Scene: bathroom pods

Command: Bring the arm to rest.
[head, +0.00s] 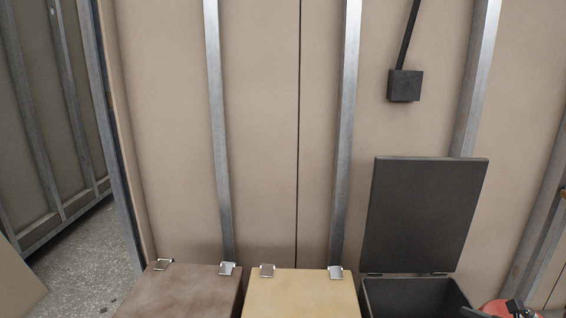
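My gripper cannot be made out in the head view, and no part of the picture is surely my arm. Whether the gripper is open or shut does not show.
Along the panelled wall (262,120) stand a brown box (185,290), a yellow box (300,292) and a dark bin (415,296) with its lid (425,212) raised. A red object with black parts (508,309) is cut off at bottom right. Speckled floor (90,265) shows at left.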

